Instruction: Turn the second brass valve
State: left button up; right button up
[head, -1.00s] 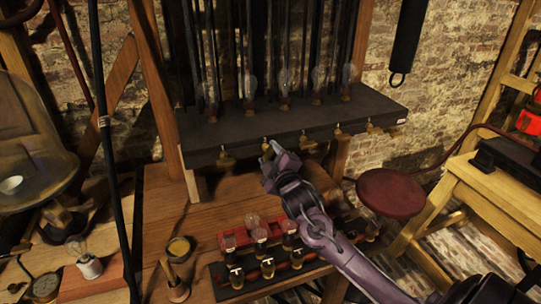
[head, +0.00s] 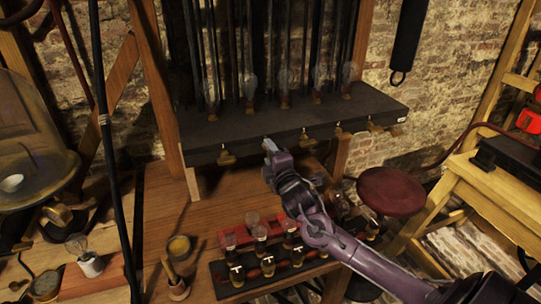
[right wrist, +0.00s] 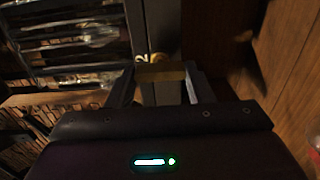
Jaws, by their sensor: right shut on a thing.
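A row of brass valves sits along the front edge of a dark shelf (head: 290,128). The first valve (head: 226,157) is at the left. My right gripper (head: 269,147) is at the second place in the row and hides most of that valve in the head view. In the right wrist view, the second brass valve (right wrist: 160,73) lies crosswise between the two fingers of my right gripper (right wrist: 160,80), beside a "2" on the edge. The gripper is shut on it. The third valve (head: 305,140) is to the right. My left gripper is not in view.
Glass bulbs (head: 285,82) stand on the shelf behind the valves. Below, a wooden bench (head: 200,210) carries a red block (head: 232,236) and several small jars on a dark tray. A round red stool (head: 391,192) is at the right.

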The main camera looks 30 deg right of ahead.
dwell(0.3)
jog(key=o, duration=1)
jog(key=b+v, duration=0.2)
jog(key=v, duration=0.5)
jog(key=shift+s+a, duration=0.15)
jog(key=shift+s, duration=0.2)
